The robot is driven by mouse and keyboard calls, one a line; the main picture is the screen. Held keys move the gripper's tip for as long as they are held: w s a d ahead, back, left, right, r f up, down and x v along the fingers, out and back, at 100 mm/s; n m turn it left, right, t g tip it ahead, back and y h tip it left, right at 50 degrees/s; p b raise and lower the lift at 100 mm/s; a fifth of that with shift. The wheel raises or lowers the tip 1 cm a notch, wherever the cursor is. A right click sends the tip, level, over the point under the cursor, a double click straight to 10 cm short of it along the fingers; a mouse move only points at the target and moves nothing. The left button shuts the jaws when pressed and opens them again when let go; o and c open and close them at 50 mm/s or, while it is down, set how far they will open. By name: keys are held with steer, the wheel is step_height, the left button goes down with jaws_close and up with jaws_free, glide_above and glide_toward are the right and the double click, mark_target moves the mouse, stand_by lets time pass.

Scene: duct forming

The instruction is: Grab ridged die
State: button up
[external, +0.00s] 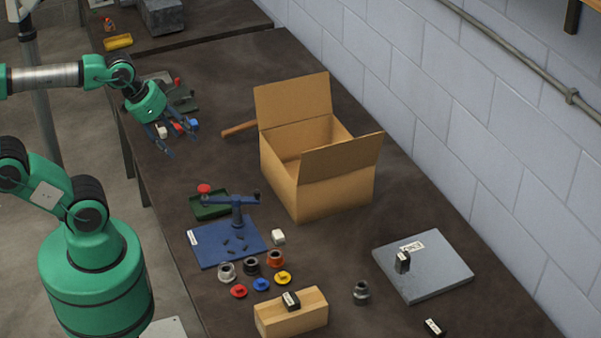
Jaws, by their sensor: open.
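No label marks the ridged die, and I cannot tell for certain which piece it is. A dark grey collar-like piece (361,292) stands alone between the wooden block and the grey plate; its fine surface is too small to read. Several similar round collars, one pale grey (227,271), one black (251,266) and one orange and black (275,259), stand in front of the blue bench tool (230,238). My gripper (178,140) is open at the far left of the bench, well away from these collars. Small white, red and blue shapes show around its fingers.
An open cardboard box (330,190) stands mid-bench, with a wooden handle (239,128) beside it. Red, blue and yellow knobs (261,285) lie near a wooden block (305,314). A grey plate (440,275) lies at right. A block wall (450,110) borders the bench.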

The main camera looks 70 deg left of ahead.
steer(key=w+d+r+g, duration=0.15)
steer(key=w+d, duration=0.35)
steer(key=w, duration=0.8)
steer(key=g+p, duration=0.3)
steer(key=g, duration=0.1)
glide_above(366, 288)
step_height(366, 288, down, 30)
steer(key=shift+s+d+f, duration=0.35)
steer(key=shift+d, duration=0.2)
steer(key=shift+f, duration=0.15)
steer(key=shift+f+b, duration=0.5)
steer(key=shift+f, duration=3.65)
steer(key=shift+f, duration=0.1)
